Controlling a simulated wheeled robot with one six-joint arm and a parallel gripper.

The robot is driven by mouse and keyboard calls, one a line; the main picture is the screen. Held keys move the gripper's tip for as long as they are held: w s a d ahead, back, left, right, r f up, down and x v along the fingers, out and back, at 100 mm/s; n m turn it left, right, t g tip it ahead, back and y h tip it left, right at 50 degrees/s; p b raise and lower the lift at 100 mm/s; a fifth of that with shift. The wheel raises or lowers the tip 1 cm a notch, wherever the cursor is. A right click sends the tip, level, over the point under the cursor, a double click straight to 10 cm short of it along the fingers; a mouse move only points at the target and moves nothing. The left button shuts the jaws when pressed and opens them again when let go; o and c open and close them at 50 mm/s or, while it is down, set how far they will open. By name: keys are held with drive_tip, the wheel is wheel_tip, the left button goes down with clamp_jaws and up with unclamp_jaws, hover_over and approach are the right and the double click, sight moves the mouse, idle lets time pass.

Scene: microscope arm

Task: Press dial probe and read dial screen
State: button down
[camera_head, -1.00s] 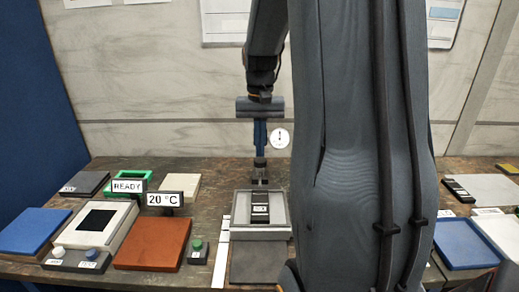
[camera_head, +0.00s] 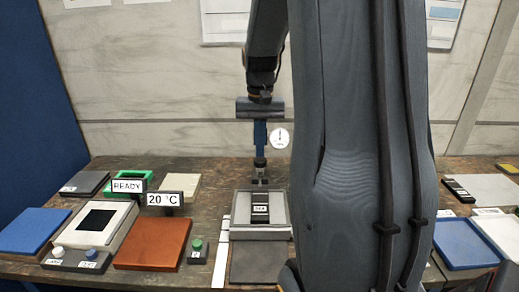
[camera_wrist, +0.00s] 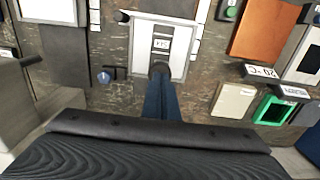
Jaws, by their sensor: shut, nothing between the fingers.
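My gripper (camera_head: 260,155) is shut and empty, with its blue fingers pointing straight down. A small dark post (camera_head: 260,171), apparently the dial probe, stands directly below the fingertips at the back of the grey tray. I cannot tell whether the tips touch it. A round white dial face (camera_head: 280,138) shows just right of the fingers, with a roughly upright needle and marks too small to read. In the wrist view, the fingers (camera_wrist: 160,75) end over a round dark tip, partly hiding what lies below.
The grey tray (camera_head: 240,232) holds a black labelled block (camera_head: 260,208). A blue tray (camera_head: 464,243) is right. My arm hides the middle right.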

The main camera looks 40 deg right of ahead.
sight(260, 160)
drive_tip(key=shift+f+b, duration=0.9)
drive_tip(key=shift+f, duration=1.5)
drive_tip(key=shift+r, duration=0.15)
drive_tip(key=shift+r+p, duration=2.3)
drive_tip(key=shift+r, duration=0.3)
wheel_tip(260, 160, up, 8)
drive_tip(key=b, duration=0.2)
drive_tip(key=shift+f, duration=0.15)
